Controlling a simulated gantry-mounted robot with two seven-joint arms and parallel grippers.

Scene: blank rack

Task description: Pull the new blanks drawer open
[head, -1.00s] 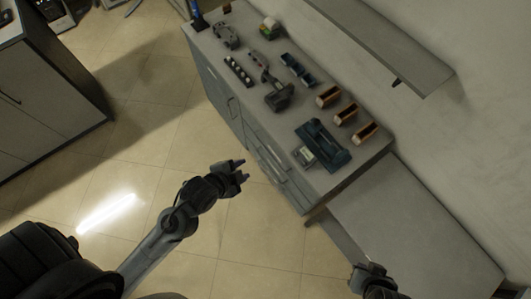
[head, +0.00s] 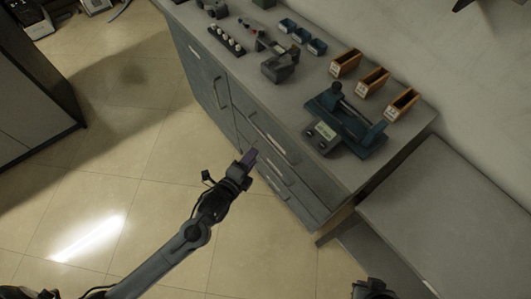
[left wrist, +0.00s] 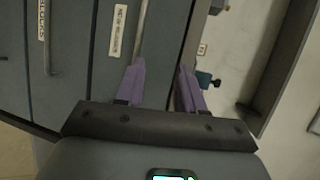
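The drawers (head: 276,162) are grey-blue fronts in the bench, all looking shut. My left gripper (head: 250,158) is beside them, fingers toward the fronts. In the left wrist view its two purple fingers (left wrist: 160,85) are apart with nothing between them. A long bar handle (left wrist: 141,28) on a labelled drawer front (left wrist: 98,65) ends near the left fingertip; I cannot tell whether they touch. The label (left wrist: 117,30) is too blurred to read surely, so I cannot tell which drawer is new blanks. My right gripper (head: 373,289) is cut off at the bottom edge.
The bench top (head: 225,65) holds a blue-green machine (head: 345,128), orange bins (head: 372,81), blue bins (head: 303,37) and a rack of white-topped pieces (head: 226,40). A lower grey surface (head: 440,220) stands at the right. The floor (head: 120,190) before the drawers is clear.

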